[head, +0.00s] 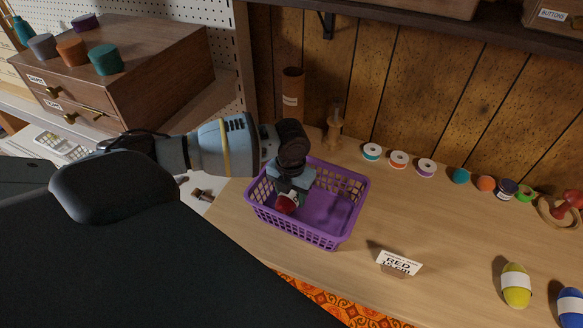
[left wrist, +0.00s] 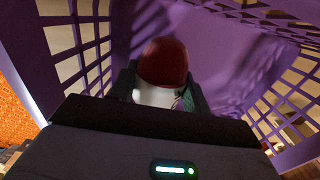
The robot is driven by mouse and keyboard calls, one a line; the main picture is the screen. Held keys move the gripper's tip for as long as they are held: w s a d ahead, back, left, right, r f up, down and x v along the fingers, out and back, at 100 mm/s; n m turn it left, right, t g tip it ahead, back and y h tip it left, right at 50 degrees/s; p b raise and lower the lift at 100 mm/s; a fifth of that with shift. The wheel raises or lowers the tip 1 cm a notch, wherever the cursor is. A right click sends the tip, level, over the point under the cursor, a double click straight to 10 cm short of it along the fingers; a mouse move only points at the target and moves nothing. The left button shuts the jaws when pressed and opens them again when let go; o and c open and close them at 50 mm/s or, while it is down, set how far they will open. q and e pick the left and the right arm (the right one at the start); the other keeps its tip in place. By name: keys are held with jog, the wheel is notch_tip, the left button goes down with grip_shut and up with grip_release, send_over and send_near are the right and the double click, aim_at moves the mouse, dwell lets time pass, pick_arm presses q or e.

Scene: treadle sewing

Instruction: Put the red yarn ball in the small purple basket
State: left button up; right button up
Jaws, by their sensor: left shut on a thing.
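The small purple basket (head: 345,212) stands on the wooden table, with open lattice sides. My left gripper (head: 287,198) reaches down inside the basket at its left part and is shut on the red yarn ball (head: 286,205). The ball has a white band around it. In the left wrist view the red yarn ball (left wrist: 163,62) sits between the fingers, with the purple basket (left wrist: 240,45) walls around it. Whether the ball touches the basket floor cannot be told. My right gripper is in neither view.
A card reading RED (head: 399,263) stands in front of the basket. A yellow yarn ball (head: 516,285) and a blue one (head: 571,307) lie at the right. Several thread spools (head: 398,160) line the back. A wooden drawer box (head: 130,70) stands at the left.

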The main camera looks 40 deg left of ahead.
pick_arm(q)
jog(key=shift+f, duration=0.15)
jog(key=o, duration=1)
jog(key=shift+c, duration=0.2)
notch_tip(320, 180, up, 12)
jog(key=p, duration=0.1)
jog(key=shift+r, duration=0.2)
